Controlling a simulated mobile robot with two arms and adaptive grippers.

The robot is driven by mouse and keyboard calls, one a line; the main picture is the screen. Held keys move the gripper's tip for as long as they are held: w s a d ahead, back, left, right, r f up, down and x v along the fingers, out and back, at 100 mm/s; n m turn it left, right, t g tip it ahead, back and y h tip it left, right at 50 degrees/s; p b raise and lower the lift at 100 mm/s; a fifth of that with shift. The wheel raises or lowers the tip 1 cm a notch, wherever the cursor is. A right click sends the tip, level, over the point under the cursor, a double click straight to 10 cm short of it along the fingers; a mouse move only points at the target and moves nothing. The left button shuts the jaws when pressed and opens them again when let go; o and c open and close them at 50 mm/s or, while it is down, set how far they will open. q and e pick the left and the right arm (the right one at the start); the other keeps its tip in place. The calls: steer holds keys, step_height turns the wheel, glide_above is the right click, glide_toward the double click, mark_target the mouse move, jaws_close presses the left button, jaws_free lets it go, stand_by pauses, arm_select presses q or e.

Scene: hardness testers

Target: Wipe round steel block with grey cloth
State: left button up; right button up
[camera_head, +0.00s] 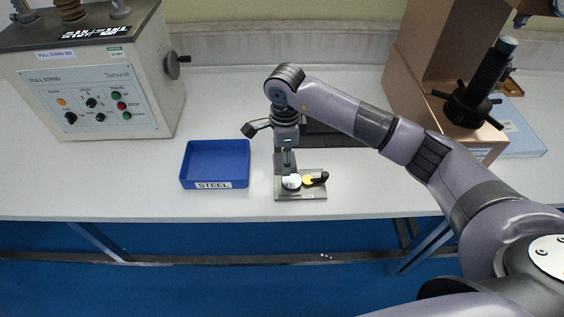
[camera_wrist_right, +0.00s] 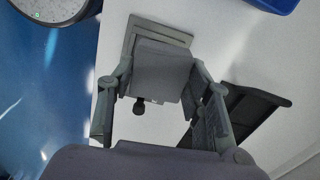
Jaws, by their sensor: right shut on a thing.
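My right gripper (camera_head: 285,160) points down over a small grey plate (camera_head: 315,194) on the table. In the wrist view my right gripper (camera_wrist_right: 160,82) is shut on a grey cloth (camera_wrist_right: 163,68), which spans between its fingers. A bright round disc (camera_head: 291,182), seemingly the round steel block, sits on the plate just below the gripper. Whether the cloth touches it I cannot tell. In the wrist view the cloth hides the disc, and only the plate's edge (camera_wrist_right: 134,33) shows. My left gripper is not in view.
A blue tray (camera_head: 215,147) labelled STEEL stands left. A dark flat stand (camera_head: 335,137) lies behind. Testing machines stand at back left (camera_head: 100,95) and back right (camera_head: 420,60).

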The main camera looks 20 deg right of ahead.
steer(key=shift+r+p, duration=0.3)
steer(key=shift+r, duration=0.6)
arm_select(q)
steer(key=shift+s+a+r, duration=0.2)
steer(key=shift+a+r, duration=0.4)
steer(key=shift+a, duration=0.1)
arm_select(e)
steer(key=shift+r, duration=0.3)
